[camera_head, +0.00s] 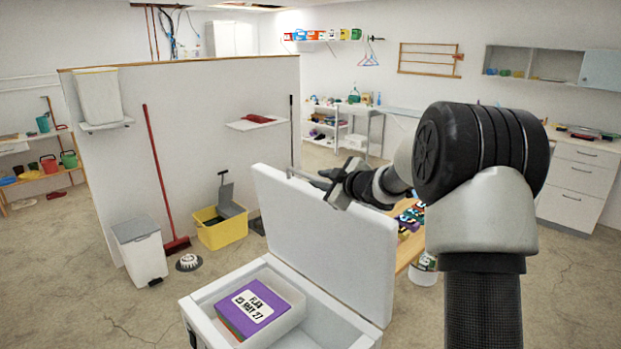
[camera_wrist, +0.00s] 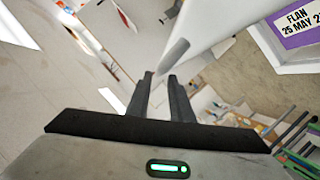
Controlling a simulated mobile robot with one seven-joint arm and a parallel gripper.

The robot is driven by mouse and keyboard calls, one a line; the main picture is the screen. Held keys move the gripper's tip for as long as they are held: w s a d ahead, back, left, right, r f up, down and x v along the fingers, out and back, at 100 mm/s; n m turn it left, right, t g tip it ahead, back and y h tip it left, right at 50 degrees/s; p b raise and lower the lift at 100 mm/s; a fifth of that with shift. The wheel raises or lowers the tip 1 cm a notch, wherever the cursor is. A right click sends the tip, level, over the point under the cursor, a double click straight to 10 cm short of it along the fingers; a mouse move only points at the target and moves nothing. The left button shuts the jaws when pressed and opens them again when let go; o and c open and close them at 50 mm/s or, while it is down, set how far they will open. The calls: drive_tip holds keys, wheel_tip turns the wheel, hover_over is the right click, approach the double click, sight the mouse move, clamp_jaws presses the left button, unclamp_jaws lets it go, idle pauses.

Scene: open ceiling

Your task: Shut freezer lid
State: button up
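The white chest freezer (camera_head: 205,325) stands at the bottom centre of the head view. Its lid (camera_head: 335,240) is raised and leans back, so the box is open. My gripper (camera_head: 332,190) is at the top edge of the lid, and my arm reaches in from the right. In the wrist view the two fingers (camera_wrist: 160,80) have a narrow gap with nothing between them, near a white edge of the lid (camera_wrist: 205,30). Whether they touch the lid is unclear.
A purple box labelled FLAN (camera_head: 250,308) lies in a bin inside the freezer. A white trash can (camera_head: 140,252), yellow bucket (camera_head: 222,233) and red broom (camera_head: 160,180) stand by the partition (camera_head: 200,120). A wooden table (camera_head: 408,250) is behind the lid.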

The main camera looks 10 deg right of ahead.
sight(314, 179)
drive_tip(key=x, duration=0.7)
drive_tip(key=shift+p, duration=0.35)
clamp_jaws()
